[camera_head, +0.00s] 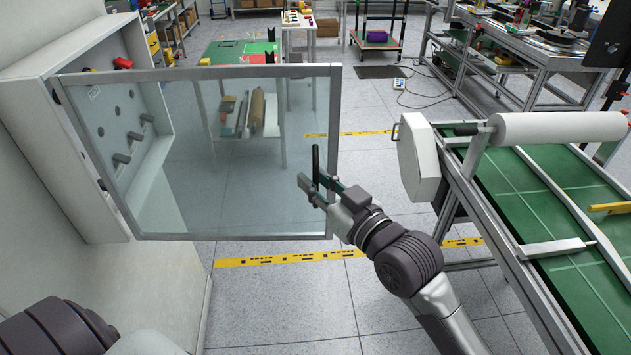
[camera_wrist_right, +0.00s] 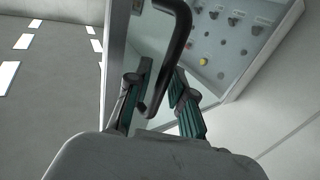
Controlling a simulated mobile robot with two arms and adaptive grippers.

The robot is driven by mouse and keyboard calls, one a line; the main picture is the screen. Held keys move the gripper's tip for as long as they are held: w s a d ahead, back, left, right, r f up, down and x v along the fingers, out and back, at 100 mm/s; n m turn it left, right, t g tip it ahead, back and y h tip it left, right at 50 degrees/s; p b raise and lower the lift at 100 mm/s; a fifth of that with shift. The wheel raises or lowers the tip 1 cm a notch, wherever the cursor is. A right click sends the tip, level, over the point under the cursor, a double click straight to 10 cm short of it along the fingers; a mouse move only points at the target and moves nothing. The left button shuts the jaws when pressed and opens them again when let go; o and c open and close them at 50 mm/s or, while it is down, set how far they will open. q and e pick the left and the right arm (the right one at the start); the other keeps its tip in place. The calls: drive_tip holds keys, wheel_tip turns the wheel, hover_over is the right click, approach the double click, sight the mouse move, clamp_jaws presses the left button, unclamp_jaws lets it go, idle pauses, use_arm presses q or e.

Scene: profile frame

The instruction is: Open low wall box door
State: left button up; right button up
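The wall box (camera_head: 100,50) is a white cabinet on the left wall. Its framed glass door (camera_head: 240,170) stands swung wide open, reaching out across the floor. The door's dark handle (camera_head: 316,160) is near its free edge; the handle (camera_wrist_right: 178,45) also shows in the right wrist view. My right gripper (camera_head: 316,181) is at the lower part of the handle, its fingers apart on either side of it. In the right wrist view the gripper (camera_wrist_right: 162,70) shows some gap beside the bar; contact is unclear. My left gripper is out of view.
A green-belted conveyor (camera_head: 540,190) with a white roller (camera_head: 560,127) stands close on the right. A green-topped table (camera_head: 225,52) is behind the glass. Open floor (camera_head: 290,305) with yellow marking lies below the door. Workbenches stand at the back right.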

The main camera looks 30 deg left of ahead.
drive_tip(key=shift+o, duration=0.6)
drive_tip(key=shift+f, duration=0.1)
drive_tip(key=shift+s+d, duration=0.1)
drive_tip(key=shift+d, duration=0.1)
drive_tip(key=v, duration=1.1)
drive_tip(key=shift+d, duration=0.35)
drive_tip(key=shift+s, duration=0.1)
